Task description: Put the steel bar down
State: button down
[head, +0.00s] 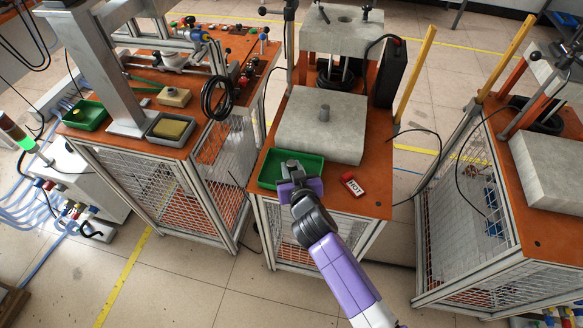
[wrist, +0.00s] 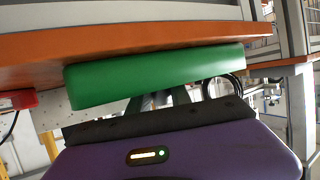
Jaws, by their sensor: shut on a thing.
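My gripper (head: 291,170) is over the green tray (head: 262,172) at the front edge of the middle table. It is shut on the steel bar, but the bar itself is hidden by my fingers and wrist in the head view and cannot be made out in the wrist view. In the wrist view the tray's green wall (wrist: 155,75) is close in front of the dark fingers (wrist: 160,101). Whether the bar touches the tray cannot be told.
A red HOT sign (head: 352,184) is to the right. A black case (head: 390,73) stands farther back. The left table (head: 145,83) holds trays and a metal frame.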

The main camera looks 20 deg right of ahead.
jog(key=c, duration=1.6)
grip_release()
jog(key=shift+f, duration=0.15)
jog(key=o, duration=0.4)
jog(key=shift+r, duration=0.25)
jog(key=shift+s, duration=0.3)
jog(key=b+v, duration=0.1)
jog(key=v, duration=1)
jog(key=shift+s+a+r, duration=0.1)
jog(key=shift+s, duration=0.05)
